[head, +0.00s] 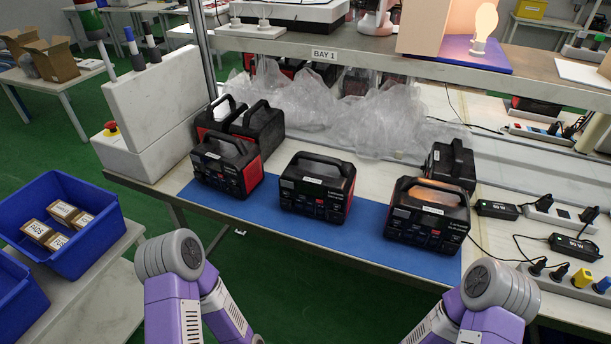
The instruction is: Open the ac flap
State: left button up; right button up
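The ac flap cannot be made out on any power station at this size. Several black and red power stations with top handles stand on the bench. Three are in the front row on a blue mat (262,217): a left one (225,168), a middle one (316,188) and a right one (427,215). Their fronts, with small ports and labels, face me. Others stand behind them, at the back left (258,128) and back right (450,165). Only my purple arm links show at the bottom edge, apart from the bench. Both grippers are out of view.
A blue crate (100,240) with small cardboard boxes stands at the left. A white cabinet with a red button (111,127) borders the bench. Crumpled clear plastic (395,118) lies behind. Chargers and a power strip (565,280) with cables lie right. A shelf (350,45) overhangs the back.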

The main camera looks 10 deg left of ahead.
aim_at(446, 247)
jog(key=u, duration=0.7)
jog(key=k, duration=1.05)
jog(key=u, duration=1.35)
jog(key=i, duration=1.45)
jog(key=z, duration=1.45)
jog(key=i, duration=0.55)
jog(key=z, duration=0.5)
jog(key=k, duration=0.35)
jog(key=z, duration=0.35)
jog(key=i, duration=0.3)
jog(key=z, duration=1.25)
